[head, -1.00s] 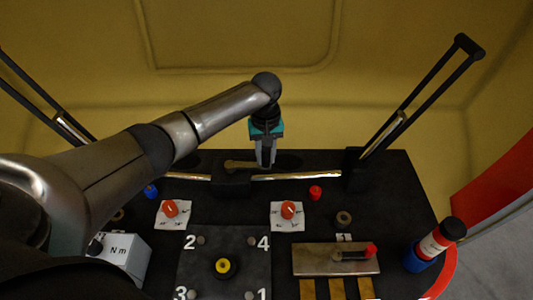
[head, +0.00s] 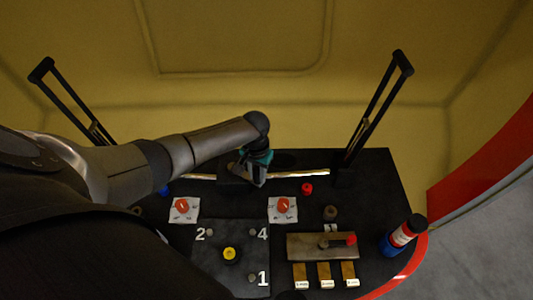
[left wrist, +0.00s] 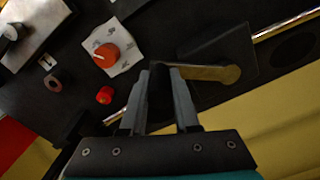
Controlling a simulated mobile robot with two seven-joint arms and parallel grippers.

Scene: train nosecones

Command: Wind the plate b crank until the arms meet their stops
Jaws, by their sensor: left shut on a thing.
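The crank's brass lever (left wrist: 210,73) reaches from a dark block (left wrist: 228,52) toward my fingers in the left wrist view. My left gripper (left wrist: 160,76) is shut on its dark handle (left wrist: 159,92). In the head view the left gripper (head: 257,180) hangs over the dark block, and hides most of the crank. A shiny rod (head: 308,172) runs out from the block on both sides. Two black-framed arms, the left one (head: 70,103) and the right one (head: 379,105), stand steeply, leaning outward. Contact with any stops cannot be made out. My right gripper is not in view.
On the black table are two orange knobs (head: 182,205) (head: 284,205) on white cards, a red button (head: 307,188), a numbered plate with a yellow knob (head: 229,254), and a metal plate with a red-handled lever (head: 350,239). A red-blue bottle (head: 403,234) stands at right.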

